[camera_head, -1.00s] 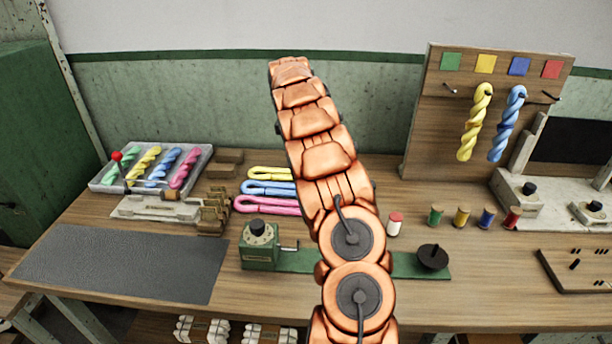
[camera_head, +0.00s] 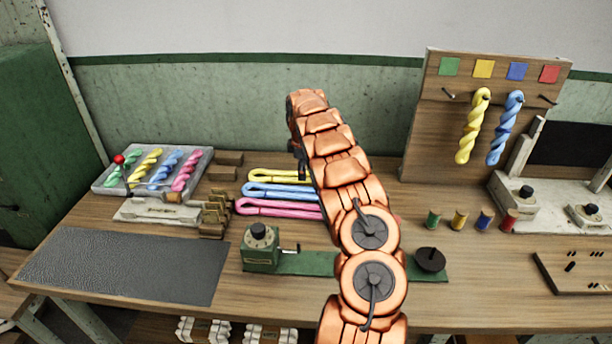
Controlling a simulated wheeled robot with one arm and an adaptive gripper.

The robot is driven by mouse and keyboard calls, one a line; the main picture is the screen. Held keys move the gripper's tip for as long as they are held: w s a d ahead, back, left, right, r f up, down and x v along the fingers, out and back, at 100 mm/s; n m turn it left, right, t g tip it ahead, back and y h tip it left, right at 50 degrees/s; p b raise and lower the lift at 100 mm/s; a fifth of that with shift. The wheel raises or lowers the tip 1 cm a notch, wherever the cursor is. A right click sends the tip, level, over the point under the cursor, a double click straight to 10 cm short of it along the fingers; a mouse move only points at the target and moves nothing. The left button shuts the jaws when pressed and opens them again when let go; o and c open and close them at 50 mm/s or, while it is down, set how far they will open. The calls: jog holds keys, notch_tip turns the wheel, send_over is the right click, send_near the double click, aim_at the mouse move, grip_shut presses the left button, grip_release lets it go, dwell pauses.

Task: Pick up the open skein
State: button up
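Three open, untwisted skeins lie side by side on the table left of my arm: a yellow one (camera_head: 272,174) at the back, a blue one (camera_head: 272,190) in the middle and a pink one (camera_head: 272,208) in front. Their right ends are hidden behind my arm. My arm rises in front of them and bends over at the top. A small dark part, perhaps of my gripper (camera_head: 300,163), shows at the arm's left edge, above the skeins' right side. The rest of the gripper is hidden, and its fingers cannot be made out. No skein is seen lifted.
A grey tray (camera_head: 103,185) holds several twisted skeins at the left. Brown blocks (camera_head: 215,208) stand close left of the open skeins. A green winder (camera_head: 262,250) stands in front. A pegboard (camera_head: 420,140) holds two twisted skeins, with spools (camera_head: 459,219) below. A dark mat (camera_head: 125,265) is clear.

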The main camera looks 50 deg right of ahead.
jog(key=shift+w+d+f+p, duration=0.15)
jog(key=shift+f+p, duration=0.25)
jog(key=shift+f, duration=1.05)
jog(key=shift+c, duration=0.4)
jog(key=c, duration=0.9)
